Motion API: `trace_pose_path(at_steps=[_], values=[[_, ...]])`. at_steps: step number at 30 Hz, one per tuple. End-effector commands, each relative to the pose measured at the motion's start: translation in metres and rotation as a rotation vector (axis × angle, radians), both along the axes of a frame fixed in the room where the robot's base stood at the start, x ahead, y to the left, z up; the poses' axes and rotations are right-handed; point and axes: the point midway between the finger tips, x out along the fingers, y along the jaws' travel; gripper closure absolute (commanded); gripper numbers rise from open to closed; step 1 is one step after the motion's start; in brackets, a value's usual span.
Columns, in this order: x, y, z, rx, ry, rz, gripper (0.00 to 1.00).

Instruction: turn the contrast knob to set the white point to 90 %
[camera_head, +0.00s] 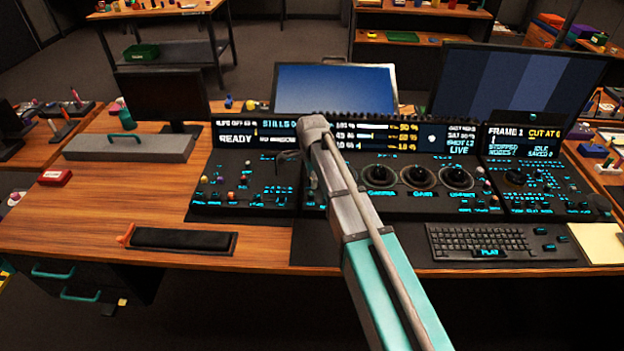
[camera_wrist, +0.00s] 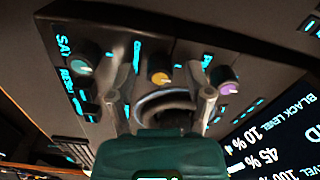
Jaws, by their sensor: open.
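My gripper (camera_wrist: 163,98) is open in the wrist view, one finger at each side of the picture's middle. A knob with a yellow-orange cap (camera_wrist: 159,76) shows between the fingers; whether they touch it is unclear. A teal-capped knob (camera_wrist: 86,64) is to the left and a purple-capped knob (camera_wrist: 229,86) to the right. I cannot read which label says contrast. A level screen (camera_wrist: 262,135) at lower right reads black level 10 %, then 45 % and 100 %. In the head view, my arm hides the gripper and these knobs; the level screen (camera_head: 374,134) is partly covered.
The dark panel carries three trackballs (camera_head: 379,175) right of my arm. A keyboard (camera_head: 480,241) lies in front of it, and a grey case (camera_head: 130,147) with a teal handle sits left. Monitors stand behind. The wooden desk (camera_head: 95,215) has free room at left.

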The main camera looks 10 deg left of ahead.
Motion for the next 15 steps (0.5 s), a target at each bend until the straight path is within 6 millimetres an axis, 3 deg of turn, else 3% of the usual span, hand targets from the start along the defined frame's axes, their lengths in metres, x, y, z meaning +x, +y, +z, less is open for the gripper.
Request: trace_pose_path(at_steps=[5, 15], values=[[0.0000, 0.0000, 0.0002, 0.000, 0.000, 0.000, 0.34], [0.0000, 0.0000, 0.0002, 0.000, 0.000, 0.000, 0.95]])
